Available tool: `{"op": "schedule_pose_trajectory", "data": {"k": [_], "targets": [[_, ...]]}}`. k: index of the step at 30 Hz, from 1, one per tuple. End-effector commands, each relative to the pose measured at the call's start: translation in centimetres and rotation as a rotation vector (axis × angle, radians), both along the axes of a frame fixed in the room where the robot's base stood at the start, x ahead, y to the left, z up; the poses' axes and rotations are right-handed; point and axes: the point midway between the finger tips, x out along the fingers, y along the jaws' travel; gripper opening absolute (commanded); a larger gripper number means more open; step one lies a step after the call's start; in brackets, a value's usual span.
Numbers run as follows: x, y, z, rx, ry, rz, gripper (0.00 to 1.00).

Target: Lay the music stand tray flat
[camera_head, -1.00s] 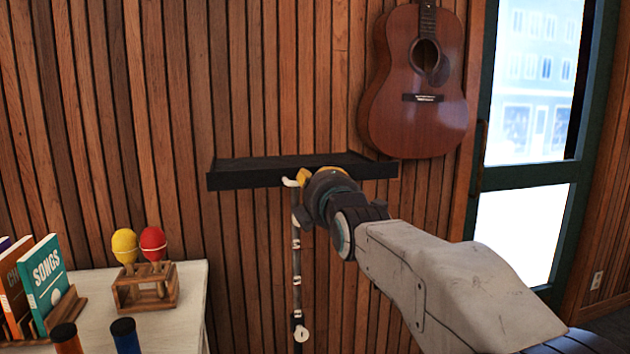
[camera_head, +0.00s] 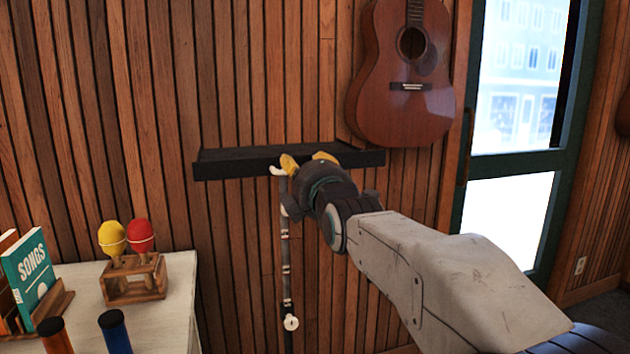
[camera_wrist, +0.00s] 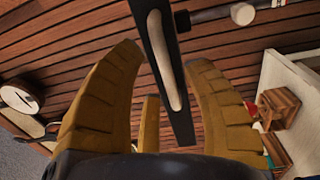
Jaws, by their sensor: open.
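The black music stand tray (camera_head: 230,167) lies nearly flat on its thin pole (camera_head: 285,258), in front of the slatted wall. In the wrist view the tray (camera_wrist: 154,55) shows as a dark narrow bar with a pale handle-like strip (camera_wrist: 168,62) on it. My gripper (camera_head: 308,160) is at the tray's front edge, right of the pole top. In the wrist view its yellow fingers (camera_wrist: 165,75) are open, one on each side of the tray's bar. I cannot tell whether they touch it.
A white table (camera_head: 180,290) at the lower left holds red and yellow maracas (camera_head: 126,238) in a wooden rack, books (camera_head: 30,268) and two shakers. A brown guitar (camera_head: 402,75) hangs on the wall at the right, beside a glass door (camera_head: 513,210).

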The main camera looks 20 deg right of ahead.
Motion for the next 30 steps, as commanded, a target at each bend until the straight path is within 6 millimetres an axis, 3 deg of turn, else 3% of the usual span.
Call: {"op": "schedule_pose_trajectory", "data": {"k": [15, 21, 30], "targets": [[-8.1, 0.0, -0.2, 0.000, -0.004, 0.000, 0.45], [-9.8, 0.0, -0.3, 0.000, -0.004, 0.000, 0.45], [-10.5, 0.0, -0.3, 0.000, -0.004, 0.000, 0.45]]}}
